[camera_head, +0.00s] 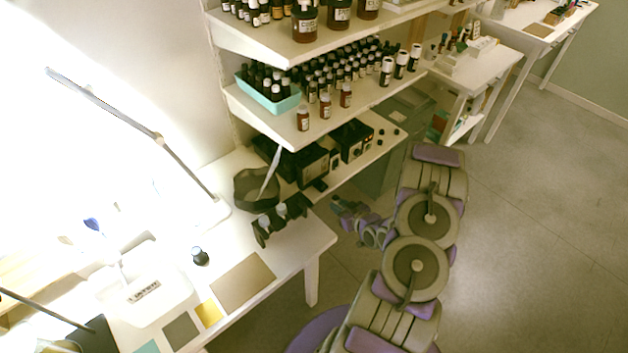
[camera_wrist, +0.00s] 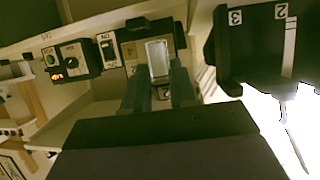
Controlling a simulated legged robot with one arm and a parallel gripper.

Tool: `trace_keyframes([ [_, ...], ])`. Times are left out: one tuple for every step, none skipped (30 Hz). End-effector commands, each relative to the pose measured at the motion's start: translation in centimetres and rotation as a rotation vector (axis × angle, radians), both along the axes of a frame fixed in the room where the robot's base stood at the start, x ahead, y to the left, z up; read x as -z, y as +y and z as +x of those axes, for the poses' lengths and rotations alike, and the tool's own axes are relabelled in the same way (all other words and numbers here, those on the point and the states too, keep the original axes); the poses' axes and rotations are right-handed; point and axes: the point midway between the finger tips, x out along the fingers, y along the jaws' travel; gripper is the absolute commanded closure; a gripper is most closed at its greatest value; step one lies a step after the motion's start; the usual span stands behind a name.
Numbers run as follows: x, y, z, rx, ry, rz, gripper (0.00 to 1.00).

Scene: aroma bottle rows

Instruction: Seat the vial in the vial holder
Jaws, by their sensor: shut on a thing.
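My gripper (camera_wrist: 158,78) is shut on a clear, pale vial (camera_wrist: 158,58) in the wrist view. The vial stands roughly upright in the picture between the two dark fingers. A dark block (camera_wrist: 178,35) with a pale numbered label below it lies directly behind the vial. I cannot tell whether this block is the vial holder, or whether the vial touches it. In the head view my gripper (camera_head: 340,204) is beside the right end of the white table, below the lower shelf; the vial cannot be made out there.
In the wrist view, a black block (camera_wrist: 255,45) marked 2 and 3 is close on the right. Switch boxes (camera_wrist: 70,62) stand at left. In the head view, black devices (camera_head: 312,163) sit on the low shelf, and a dark stand (camera_head: 275,220) is on the table (camera_head: 315,232).

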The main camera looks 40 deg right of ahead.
Motion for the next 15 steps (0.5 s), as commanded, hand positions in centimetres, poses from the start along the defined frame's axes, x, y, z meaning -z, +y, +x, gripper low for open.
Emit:
trace_keyframes([
  [0.2, -0.4, 0.8, -0.002, -0.002, -0.003, 1.0],
  [0.3, -0.6, 1.4, -0.003, -0.003, -0.002, 1.0],
  [0.4, -0.8, 2.3, -0.004, -0.004, -0.002, 1.0],
  [0.5, -1.0, 3.0, -0.004, -0.005, -0.001, 1.0],
  [0.6, -1.2, 3.7, -0.004, -0.005, -0.001, 1.0],
  [0.7, -1.4, 4.7, -0.005, -0.005, -0.001, 1.0],
  [0.8, -1.7, 5.5, -0.004, -0.004, -0.003, 1.0],
  [0.9, -1.9, 6.2, -0.004, -0.003, -0.003, 1.0],
  [1.0, -2.1, 7.1, -0.003, -0.003, -0.002, 1.0],
  [1.0, -2.2, 7.8, -0.004, -0.004, -0.001, 1.0],
  [1.1, -2.4, 8.5, -0.003, -0.005, -0.002, 1.0],
  [1.1, -2.6, 9.5, -0.003, -0.005, -0.003, 1.0],
  [1.1, -2.7, 10.2, -0.003, -0.005, -0.004, 1.0],
  [1.2, -2.8, 10.8, -0.003, -0.003, -0.004, 1.0],
  [1.3, -2.9, 11.6, -0.003, -0.002, -0.004, 1.0],
])
